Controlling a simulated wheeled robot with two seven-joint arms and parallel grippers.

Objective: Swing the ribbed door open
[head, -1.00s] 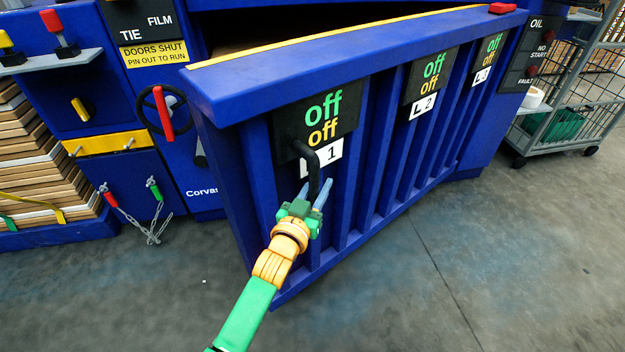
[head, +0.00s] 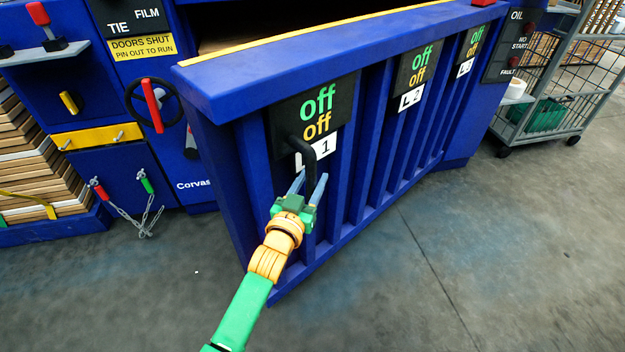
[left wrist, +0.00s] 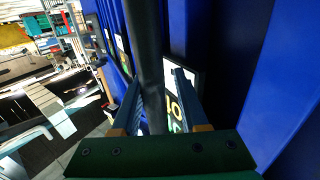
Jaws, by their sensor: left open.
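The ribbed door (head: 345,205) is a blue slab with vertical ribs in the head view. It stands swung out at an angle from the blue machine, partly open. Its black bar handle (head: 309,163) is near the left edge, below the first "off" sign. My left gripper (head: 309,187) is open at the lower part of the handle. In the left wrist view the dark handle bar (left wrist: 148,65) runs between the two spread fingers (left wrist: 155,105); I cannot tell whether they touch it. My right gripper is not in view.
A wire cart (head: 545,122) with a green crate stands at the right. Left of the door are a red-handled wheel (head: 152,105), hanging chains (head: 140,222) and stacked boards (head: 30,165). The grey floor (head: 480,260) in front of and right of the door is clear.

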